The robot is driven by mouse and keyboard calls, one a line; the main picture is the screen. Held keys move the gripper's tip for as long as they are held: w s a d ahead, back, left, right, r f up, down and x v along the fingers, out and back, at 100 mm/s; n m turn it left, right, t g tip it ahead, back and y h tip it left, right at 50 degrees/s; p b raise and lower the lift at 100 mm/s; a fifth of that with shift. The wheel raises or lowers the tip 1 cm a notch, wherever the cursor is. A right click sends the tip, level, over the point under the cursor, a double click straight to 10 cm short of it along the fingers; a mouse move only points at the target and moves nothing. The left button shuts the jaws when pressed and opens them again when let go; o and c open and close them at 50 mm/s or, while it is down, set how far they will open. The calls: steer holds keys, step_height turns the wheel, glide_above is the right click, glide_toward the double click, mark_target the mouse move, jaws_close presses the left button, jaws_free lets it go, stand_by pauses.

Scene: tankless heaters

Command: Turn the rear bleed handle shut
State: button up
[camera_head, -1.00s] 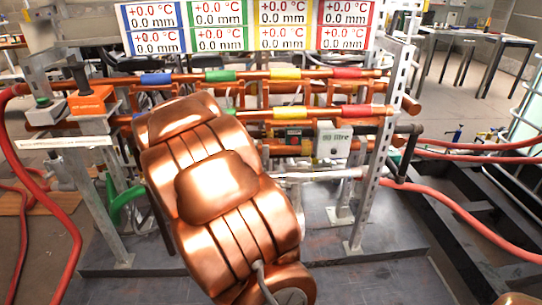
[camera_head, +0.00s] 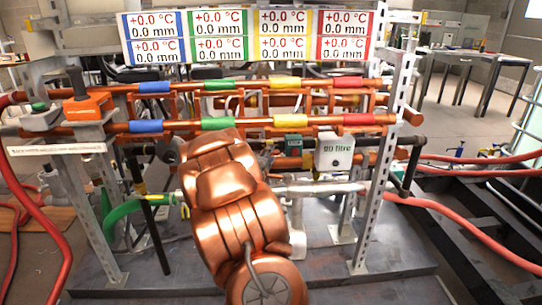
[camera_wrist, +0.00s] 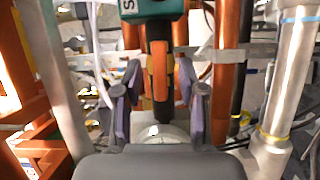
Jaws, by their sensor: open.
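My gripper (camera_wrist: 160,100) is open in the wrist view, with its two dark fingers apart. A dark rod with an orange-brown section (camera_wrist: 159,75) stands between the fingers, below a teal box (camera_wrist: 150,9). I cannot tell whether this rod is the rear bleed handle or whether the fingers touch it. In the head view my copper-coloured arm reaches into the pipe rack and hides my gripper. A black lever (camera_head: 76,82) stands on an orange block at the rack's left, and a dark bent handle (camera_head: 412,168) is at the right.
Copper pipes (camera_head: 348,120) with coloured bands cross the rack. Steel uprights (camera_head: 382,150) flank the rack, and red hoses (camera_head: 465,232) run at the right.

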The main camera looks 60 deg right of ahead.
steer(key=shift+x, duration=0.95)
steer(key=shift+c, duration=0.4)
jaws_close()
